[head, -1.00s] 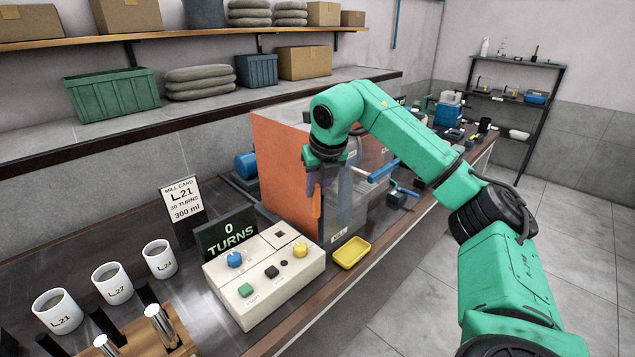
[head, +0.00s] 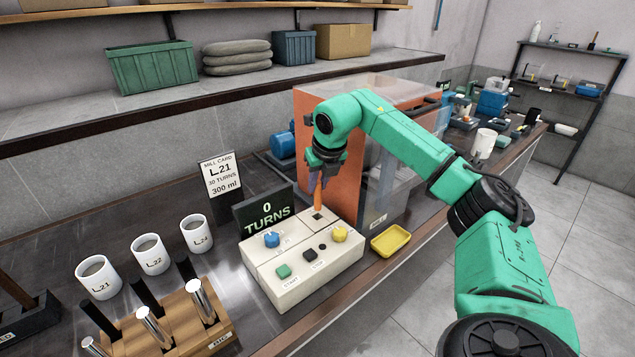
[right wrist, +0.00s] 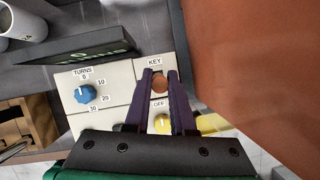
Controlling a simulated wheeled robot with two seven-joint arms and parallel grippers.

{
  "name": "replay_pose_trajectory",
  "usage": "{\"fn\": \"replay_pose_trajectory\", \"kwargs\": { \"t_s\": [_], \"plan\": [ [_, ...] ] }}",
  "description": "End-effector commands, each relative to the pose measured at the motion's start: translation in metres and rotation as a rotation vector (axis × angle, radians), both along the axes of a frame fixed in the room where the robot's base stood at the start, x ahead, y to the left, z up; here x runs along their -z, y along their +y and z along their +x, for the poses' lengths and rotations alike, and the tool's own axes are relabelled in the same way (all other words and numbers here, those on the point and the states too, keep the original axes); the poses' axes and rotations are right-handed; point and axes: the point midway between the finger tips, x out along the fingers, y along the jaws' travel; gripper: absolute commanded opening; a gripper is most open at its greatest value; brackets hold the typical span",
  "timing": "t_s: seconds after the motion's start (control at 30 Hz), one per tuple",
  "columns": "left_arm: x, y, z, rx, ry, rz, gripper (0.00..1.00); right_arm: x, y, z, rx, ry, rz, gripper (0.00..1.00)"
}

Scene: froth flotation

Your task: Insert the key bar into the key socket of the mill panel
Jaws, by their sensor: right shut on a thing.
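The orange key bar (head: 317,202) stands upright in my right gripper (head: 316,184), which is shut on its upper part. Its lower end is at the dark square key socket (head: 318,216) on the beige mill panel (head: 318,280). I cannot tell whether the tip is just above the socket or inside it. My left gripper is not in view.
The panel carries a blue turns knob (head: 272,240), a yellow knob (head: 340,234) and a green button (head: 283,271). The display (head: 264,211) reads 0 TURNS. The orange mill housing (head: 345,115) stands close behind. A yellow tray (head: 390,241) lies to the right.

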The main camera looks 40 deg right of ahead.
Motion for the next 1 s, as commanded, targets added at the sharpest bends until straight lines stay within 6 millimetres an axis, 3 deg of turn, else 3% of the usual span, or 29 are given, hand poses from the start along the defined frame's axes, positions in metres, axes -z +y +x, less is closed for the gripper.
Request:
{"fn": "replay_pose_trajectory", "kwargs": {
  "t_s": [0.03, 0.2, 1.0],
  "plan": [
    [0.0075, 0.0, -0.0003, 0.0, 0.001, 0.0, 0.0, 0.01, 0.0, -0.0002, 0.0, 0.001, 0.0, 0.0],
    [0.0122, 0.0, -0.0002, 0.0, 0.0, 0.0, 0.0, 0.0184, 0.0, 0.0004, 0.0, -0.001, 0.0, 0.0],
    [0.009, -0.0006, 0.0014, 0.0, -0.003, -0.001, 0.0, 0.0198, 0.0009, 0.0007, 0.0, 0.0, 0.0, 0.0]
  ]
}}
